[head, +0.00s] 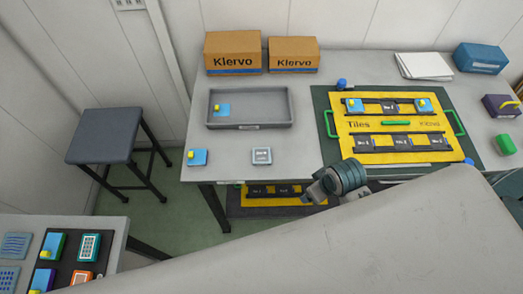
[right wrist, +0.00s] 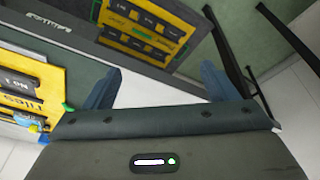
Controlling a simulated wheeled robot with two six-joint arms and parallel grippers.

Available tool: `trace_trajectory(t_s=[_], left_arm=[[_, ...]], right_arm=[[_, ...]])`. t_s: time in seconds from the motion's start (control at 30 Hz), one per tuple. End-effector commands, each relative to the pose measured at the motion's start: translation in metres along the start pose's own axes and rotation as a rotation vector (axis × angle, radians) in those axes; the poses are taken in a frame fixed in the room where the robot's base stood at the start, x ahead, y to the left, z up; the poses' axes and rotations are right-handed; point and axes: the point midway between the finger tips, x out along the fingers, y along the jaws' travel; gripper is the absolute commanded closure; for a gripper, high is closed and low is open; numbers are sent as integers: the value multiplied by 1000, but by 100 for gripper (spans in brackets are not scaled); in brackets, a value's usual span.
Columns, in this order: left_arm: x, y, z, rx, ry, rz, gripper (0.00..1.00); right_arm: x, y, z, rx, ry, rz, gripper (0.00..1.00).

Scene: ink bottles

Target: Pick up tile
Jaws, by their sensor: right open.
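A blue tile with a yellow corner (head: 197,157) lies on the table near its front left edge, and a pale grey tile (head: 262,156) lies to its right. Another blue tile (head: 221,109) lies inside the grey tray (head: 286,108). The yellow Tiles board (head: 373,125) holds two blue tiles (head: 354,105) (head: 424,105) in its back row; dark labelled pieces or slots also show there. My right gripper (right wrist: 162,66) is open and empty in the right wrist view. A teal-grey arm part (head: 345,178) shows at the table's front edge; its fingers are unclear. My left gripper is not in view.
Two Klervo boxes (head: 233,52) (head: 293,54) stand behind the tray. A second yellow board (head: 270,199) sits below the table. White sheets (head: 423,66), a blue box (head: 480,58) and a green block (head: 505,145) are at right. A stool (head: 102,135) stands left.

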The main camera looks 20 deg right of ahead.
Motion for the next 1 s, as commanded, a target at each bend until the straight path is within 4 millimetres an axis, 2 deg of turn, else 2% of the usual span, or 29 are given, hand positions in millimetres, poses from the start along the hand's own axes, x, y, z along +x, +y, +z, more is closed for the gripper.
trace_trajectory(t_s=[0.03, 0.1, 0.37, 0.53, 0.73, 0.87, 1.0], left_arm=[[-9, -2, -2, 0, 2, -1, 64], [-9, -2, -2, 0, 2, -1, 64], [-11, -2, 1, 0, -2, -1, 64], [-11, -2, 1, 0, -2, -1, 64], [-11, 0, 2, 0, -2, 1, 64], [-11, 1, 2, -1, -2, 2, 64], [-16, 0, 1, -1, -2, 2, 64]], right_arm=[[-18, 0, -14, -44, 10, -16, 20], [-22, -2, -25, -106, 10, -42, 20], [-20, -4, -72, -334, 25, -139, 20], [-17, -4, -113, -525, 53, -219, 20], [-21, -5, -170, -787, 115, -322, 20], [-25, -5, -188, -887, 143, -358, 20], [-16, -11, -193, -918, 150, -376, 20]])
